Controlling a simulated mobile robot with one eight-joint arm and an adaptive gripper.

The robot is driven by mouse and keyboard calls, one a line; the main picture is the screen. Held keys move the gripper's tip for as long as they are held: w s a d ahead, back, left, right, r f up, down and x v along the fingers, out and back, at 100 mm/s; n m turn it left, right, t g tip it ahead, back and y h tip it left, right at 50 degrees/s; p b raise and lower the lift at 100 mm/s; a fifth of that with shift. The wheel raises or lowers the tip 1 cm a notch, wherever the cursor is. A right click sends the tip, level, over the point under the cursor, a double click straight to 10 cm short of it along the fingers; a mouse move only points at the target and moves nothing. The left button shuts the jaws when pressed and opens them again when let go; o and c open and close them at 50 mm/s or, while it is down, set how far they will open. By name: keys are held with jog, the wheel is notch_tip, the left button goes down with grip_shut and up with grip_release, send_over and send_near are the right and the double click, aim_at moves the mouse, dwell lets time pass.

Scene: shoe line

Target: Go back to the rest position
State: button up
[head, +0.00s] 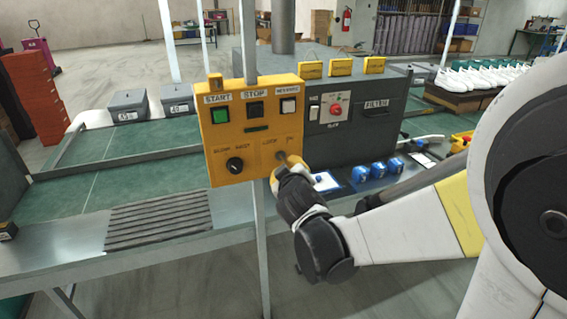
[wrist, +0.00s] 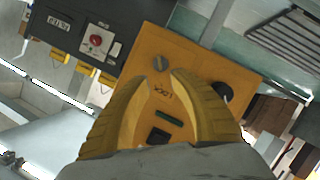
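My gripper (head: 287,173) is at the lower right corner of the yellow control panel (head: 222,158). In the wrist view its two yellow fingers (wrist: 159,76) stand apart with a gap between them, open and empty. A small knob (wrist: 160,63) on the panel shows just beyond the fingertips, between them; I cannot tell whether they touch it. In the head view the gripper partly hides that corner. The panel carries a green START button (head: 222,115), a STOP button (head: 255,109), another button (head: 288,106) and a black dial (head: 235,165). My arm reaches in from the right.
A dark grey machine (head: 370,110) with a red switch stands behind the panel. Blue items (head: 361,174) lie right of the gripper. A metal post (head: 262,265) runs below the panel.

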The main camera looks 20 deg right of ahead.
jog(key=shift+v, duration=1.05)
jog(key=shift+s, duration=0.1)
